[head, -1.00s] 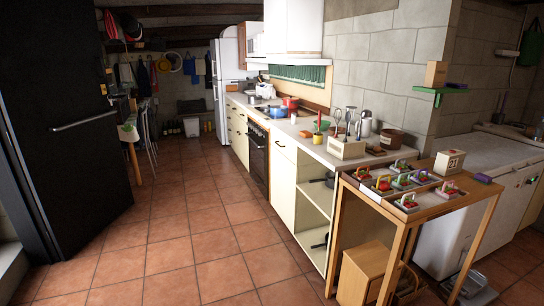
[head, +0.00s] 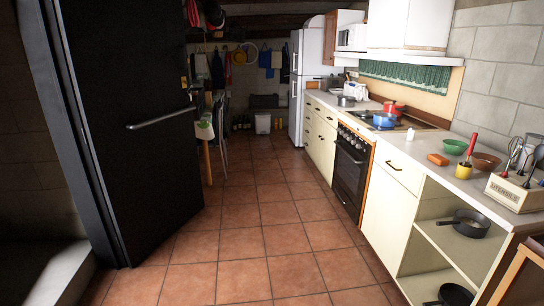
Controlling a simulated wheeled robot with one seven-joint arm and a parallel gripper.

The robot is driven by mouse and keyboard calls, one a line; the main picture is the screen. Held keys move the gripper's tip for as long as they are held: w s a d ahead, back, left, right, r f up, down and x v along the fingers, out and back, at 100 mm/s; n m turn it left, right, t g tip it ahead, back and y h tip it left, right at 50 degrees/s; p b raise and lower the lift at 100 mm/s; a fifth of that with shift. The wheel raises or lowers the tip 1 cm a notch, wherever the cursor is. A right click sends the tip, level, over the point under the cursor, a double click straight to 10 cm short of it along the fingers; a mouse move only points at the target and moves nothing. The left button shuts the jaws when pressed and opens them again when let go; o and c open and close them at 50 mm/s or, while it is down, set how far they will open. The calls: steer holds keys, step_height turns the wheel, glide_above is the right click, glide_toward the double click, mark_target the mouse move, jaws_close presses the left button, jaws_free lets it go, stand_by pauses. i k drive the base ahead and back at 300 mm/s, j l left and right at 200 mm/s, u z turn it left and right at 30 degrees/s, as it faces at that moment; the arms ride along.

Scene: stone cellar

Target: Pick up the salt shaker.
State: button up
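A small white upright object (head: 410,134) stands on the pale counter (head: 400,150), behind an orange block. It may be the salt shaker, but it is too small to tell for sure. My gripper is not in view.
Near it on the counter are the orange block (head: 438,159), a green bowl (head: 455,147), a brown bowl (head: 487,161) and a utensil box (head: 515,192). A blue pot (head: 384,120) sits on the stove. A dark door (head: 125,100) stands at left. The tiled floor (head: 250,240) is clear.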

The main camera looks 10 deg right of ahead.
mark_target(410, 134)
steer(key=i, duration=1.85)
steer(key=i+z, duration=0.2)
steer(key=i, duration=0.45)
steer(key=i+z, duration=0.25)
steer(key=i, duration=0.35)
steer(key=i+j+z, duration=0.2)
steer(key=i, duration=0.4)
steer(key=i+z, duration=0.3)
steer(key=i, duration=0.2)
steer(key=i+z, duration=0.3)
steer(key=i, duration=0.15)
